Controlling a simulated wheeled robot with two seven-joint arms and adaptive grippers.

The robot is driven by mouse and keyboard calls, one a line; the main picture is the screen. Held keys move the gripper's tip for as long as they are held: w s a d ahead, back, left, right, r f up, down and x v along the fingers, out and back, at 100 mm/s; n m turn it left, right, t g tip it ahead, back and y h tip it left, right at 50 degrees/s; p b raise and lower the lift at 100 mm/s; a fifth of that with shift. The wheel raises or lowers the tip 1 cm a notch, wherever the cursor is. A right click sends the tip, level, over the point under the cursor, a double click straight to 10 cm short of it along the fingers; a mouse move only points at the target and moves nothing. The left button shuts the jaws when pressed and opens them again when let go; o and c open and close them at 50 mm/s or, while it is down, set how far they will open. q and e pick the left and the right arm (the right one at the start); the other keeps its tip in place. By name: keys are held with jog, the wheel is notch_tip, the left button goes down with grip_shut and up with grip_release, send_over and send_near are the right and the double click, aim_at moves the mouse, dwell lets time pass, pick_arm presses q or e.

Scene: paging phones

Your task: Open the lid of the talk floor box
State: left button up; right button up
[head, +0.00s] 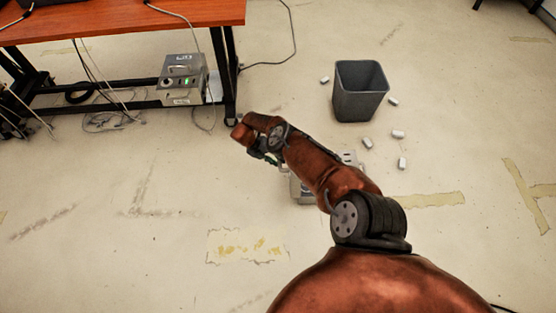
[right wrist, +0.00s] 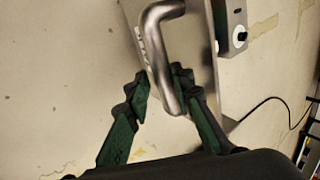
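A grey metal floor box (head: 303,190) sits on the floor below my right arm, which hides most of it. In the right wrist view, a metal box (right wrist: 203,60) fills the upper middle, with a bent bar handle (right wrist: 160,55) on its lid. A label beside the handle is too small to read, so I cannot tell which box this is. My right gripper (right wrist: 160,74) is open, its fingers on either side of the handle's near end. In the head view, the gripper (head: 266,157) is partly hidden by its own wrist. My left gripper is not in view.
Another grey box with a handle (head: 183,80) stands under the wooden desk (head: 120,20), among loose cables. A dark bin (head: 360,92) stands at upper right with several white scraps around it. The floor at left front is clear.

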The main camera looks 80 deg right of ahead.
jog(key=o, duration=0.3)
jog(key=shift+w+a+f, duration=0.2)
jog(key=shift+a+f, duration=0.05)
jog(key=shift+f, duration=0.05)
jog(key=shift+o, duration=0.5)
jog(key=shift+r, duration=0.1)
jog(key=shift+d+r, duration=0.15)
jog(key=v, duration=1.1)
jog(key=shift+w+r, duration=0.25)
jog(key=shift+r, duration=0.05)
